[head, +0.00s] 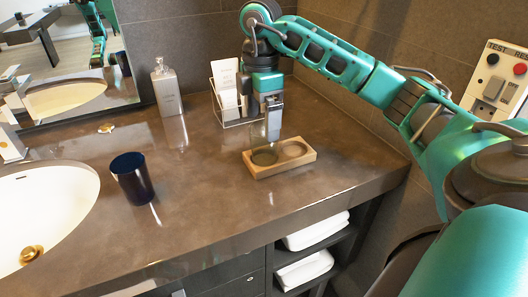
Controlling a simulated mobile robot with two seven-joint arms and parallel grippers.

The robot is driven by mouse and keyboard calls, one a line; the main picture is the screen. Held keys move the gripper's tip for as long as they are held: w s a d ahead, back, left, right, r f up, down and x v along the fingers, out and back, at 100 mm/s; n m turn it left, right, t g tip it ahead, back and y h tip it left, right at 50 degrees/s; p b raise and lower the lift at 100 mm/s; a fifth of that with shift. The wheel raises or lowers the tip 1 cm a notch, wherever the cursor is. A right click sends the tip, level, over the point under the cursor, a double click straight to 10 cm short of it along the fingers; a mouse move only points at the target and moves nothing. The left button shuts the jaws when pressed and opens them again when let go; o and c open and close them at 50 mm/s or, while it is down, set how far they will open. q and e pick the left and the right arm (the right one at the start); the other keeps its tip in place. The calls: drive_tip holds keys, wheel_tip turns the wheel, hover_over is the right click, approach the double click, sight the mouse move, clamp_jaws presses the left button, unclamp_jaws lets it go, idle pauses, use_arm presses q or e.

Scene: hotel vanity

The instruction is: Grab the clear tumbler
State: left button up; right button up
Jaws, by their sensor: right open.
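My right gripper (273,132) points down over the back of a small wooden tray (283,171) on the counter. Its jaws are open, seen nearly edge-on. The tray has two round recesses, the left one darker than the right. A dark blue tumbler (132,179) stands upright on the counter, well to the left of the tray. My left gripper is not in view.
A wire holder with white cards (226,90) stands just behind and left of my right gripper. A grey bottle (167,88) stands by the mirror (65,60). A white sink (50,205) is at left. The counter between the blue tumbler and tray is clear.

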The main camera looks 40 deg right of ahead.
sight(264, 146)
drive_tip(key=f, duration=0.2)
drive_tip(key=s+f, duration=0.1)
drive_tip(key=f, duration=0.1)
drive_tip(key=shift+f, duration=0.3)
drive_tip(key=shift+w+f, duration=0.1)
drive_tip(key=shift+f, duration=0.25)
drive_tip(key=c, duration=1.1)
drive_tip(key=shift+r, duration=0.1)
drive_tip(key=shift+c, duration=0.2)
